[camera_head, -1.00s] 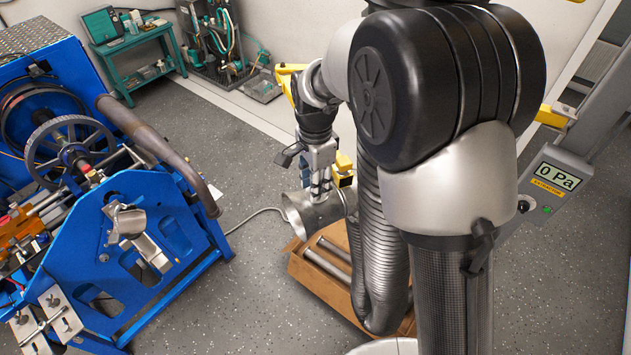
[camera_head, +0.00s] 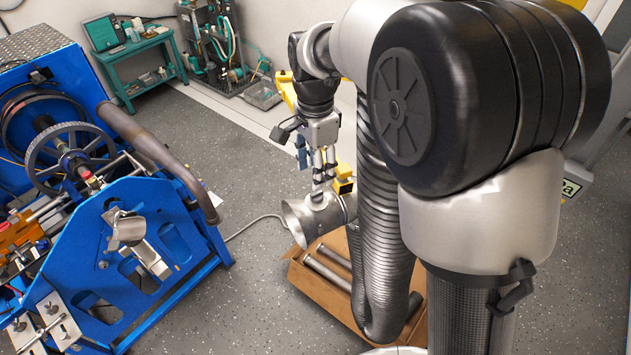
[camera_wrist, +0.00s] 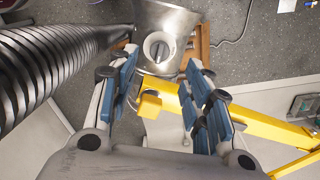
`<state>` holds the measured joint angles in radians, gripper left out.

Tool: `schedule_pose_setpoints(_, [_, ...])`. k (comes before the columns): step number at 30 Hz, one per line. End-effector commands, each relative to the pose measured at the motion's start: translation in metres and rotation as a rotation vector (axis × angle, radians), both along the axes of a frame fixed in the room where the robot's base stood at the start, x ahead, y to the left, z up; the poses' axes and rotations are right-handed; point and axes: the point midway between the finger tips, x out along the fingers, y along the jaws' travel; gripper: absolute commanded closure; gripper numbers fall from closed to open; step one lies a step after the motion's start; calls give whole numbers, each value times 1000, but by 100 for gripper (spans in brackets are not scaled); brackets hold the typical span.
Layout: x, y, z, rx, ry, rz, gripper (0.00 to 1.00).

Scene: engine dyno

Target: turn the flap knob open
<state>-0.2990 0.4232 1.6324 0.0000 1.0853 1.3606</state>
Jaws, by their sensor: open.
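The metal exhaust funnel (camera_head: 302,222) hangs at the end of a ribbed hose. In the wrist view its flap knob (camera_wrist: 159,48) is a pale round disc with a dark raised bar, which points roughly up and down the picture. My gripper (camera_head: 319,183) is above the funnel in the head view, pointing down at its top, where the knob is small and partly hidden. In the wrist view my gripper (camera_wrist: 163,62) is open and empty. Its blue-padded fingers flank the space just short of the knob; I cannot tell whether they touch it.
The ribbed hose (camera_head: 385,200) hangs beside my gripper. A yellow arm (camera_wrist: 240,120) passes close behind the fingers. A brown crate (camera_head: 305,272) with metal pipes is under the funnel. The blue engine stand (camera_head: 190,240) is at left, with open floor between.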

Motion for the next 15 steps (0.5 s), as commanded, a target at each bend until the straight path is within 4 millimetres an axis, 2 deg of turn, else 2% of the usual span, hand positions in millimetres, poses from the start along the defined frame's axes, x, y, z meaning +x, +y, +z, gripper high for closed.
schedule_pose_setpoints(1, [1,0,11,1,-4,0,55])
schedule_pose_setpoints(6, [1,0,34,1,-2,0,55])
schedule_pose_setpoints(15, [0,0,42,0,1,0,55])
